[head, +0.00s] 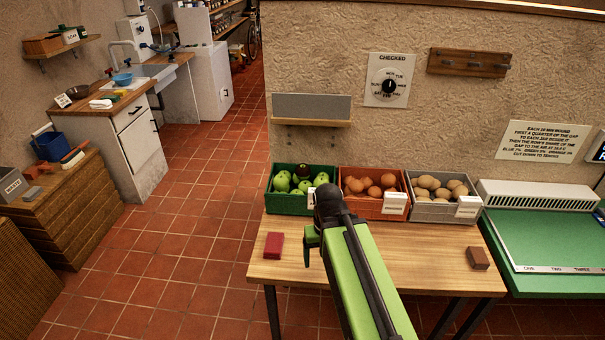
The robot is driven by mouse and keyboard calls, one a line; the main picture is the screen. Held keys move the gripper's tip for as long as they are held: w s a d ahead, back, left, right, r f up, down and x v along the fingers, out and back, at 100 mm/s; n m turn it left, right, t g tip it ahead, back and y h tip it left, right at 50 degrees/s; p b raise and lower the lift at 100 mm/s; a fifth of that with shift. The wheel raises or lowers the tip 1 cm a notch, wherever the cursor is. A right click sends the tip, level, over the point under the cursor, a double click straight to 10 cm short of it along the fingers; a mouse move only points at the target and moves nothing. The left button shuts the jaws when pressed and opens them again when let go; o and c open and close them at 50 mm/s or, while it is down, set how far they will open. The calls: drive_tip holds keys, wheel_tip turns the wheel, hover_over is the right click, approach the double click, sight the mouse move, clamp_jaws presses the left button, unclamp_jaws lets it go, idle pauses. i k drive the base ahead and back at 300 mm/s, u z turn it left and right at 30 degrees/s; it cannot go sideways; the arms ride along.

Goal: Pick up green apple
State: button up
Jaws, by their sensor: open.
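Several green apples (283,182) lie in a green crate (285,204) at the back left of the wooden table. They are small in view, and some are partly hidden by a dark round thing and by the crate's white label. My arm reaches up over the table from the bottom of the view, its dark wrist just in front of the crate's right end. My gripper (311,248) hangs below the wrist, over the table and in front of the crate. It is open, with nothing seen in it, though the arm hides part of it.
An orange crate (378,208) of brown round things and a grey crate (442,212) of tan ones stand to the right along the wall. A red block (273,245) and a brown block (478,258) lie on the table (430,265). A ledge (310,123) juts out above.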

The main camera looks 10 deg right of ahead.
sight(302, 171)
drive_tip(key=z, duration=0.85)
drive_tip(key=i, duration=0.85)
drive_tip(key=z, duration=6)
drive_tip(key=i, duration=0.1)
drive_tip(key=z, duration=3.05)
drive_tip(key=i, duration=1)
drive_tip(key=u, duration=0.05)
